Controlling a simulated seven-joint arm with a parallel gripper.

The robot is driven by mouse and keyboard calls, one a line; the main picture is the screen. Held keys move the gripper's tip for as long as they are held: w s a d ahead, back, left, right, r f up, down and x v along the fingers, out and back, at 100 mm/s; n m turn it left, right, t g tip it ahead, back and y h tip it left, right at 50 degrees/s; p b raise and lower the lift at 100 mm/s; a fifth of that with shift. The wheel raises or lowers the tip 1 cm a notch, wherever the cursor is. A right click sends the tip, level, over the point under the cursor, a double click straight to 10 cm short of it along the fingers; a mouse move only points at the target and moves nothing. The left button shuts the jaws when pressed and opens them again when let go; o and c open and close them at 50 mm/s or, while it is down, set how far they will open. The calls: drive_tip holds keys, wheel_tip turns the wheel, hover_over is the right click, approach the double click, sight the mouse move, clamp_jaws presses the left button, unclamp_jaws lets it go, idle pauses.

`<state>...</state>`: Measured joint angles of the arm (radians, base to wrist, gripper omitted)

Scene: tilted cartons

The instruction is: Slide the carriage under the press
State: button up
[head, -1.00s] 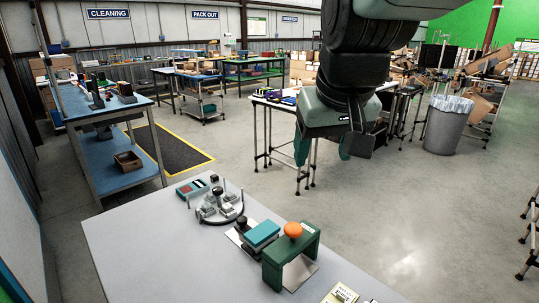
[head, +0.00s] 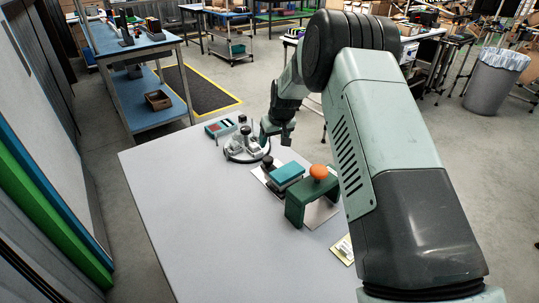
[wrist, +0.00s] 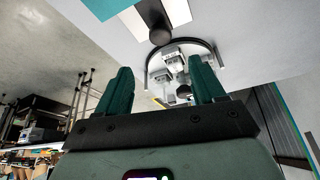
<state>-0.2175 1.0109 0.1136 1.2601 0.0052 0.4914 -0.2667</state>
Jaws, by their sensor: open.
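The carriage (head: 286,175) is a teal block on a metal plate, with a dark round knob (head: 267,161) at its far left end. It sits just beside the press (head: 299,205), a green arch with an orange knob on top, and is outside the arch. My gripper (head: 277,138) is open and empty, above and beyond the knob, near the round fixture. In the wrist view the knob (wrist: 160,36) lies ahead of the fingers, with a corner of the teal carriage (wrist: 98,6) at the top edge. The press is not visible in the wrist view.
A round grey fixture (head: 240,151) with upright posts stands close to my gripper. A teal tray (head: 220,128) with small parts lies behind it. A yellow card (head: 343,249) is partly hidden by my arm. The left and front of the grey table (head: 190,215) are clear.

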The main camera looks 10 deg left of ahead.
sight(268, 159)
drive_tip(key=x, duration=1.1)
drive_tip(key=shift+f, duration=0.25)
drive_tip(key=shift+c, duration=0.5)
drive_tip(key=shift+s, duration=0.1)
clamp_jaws()
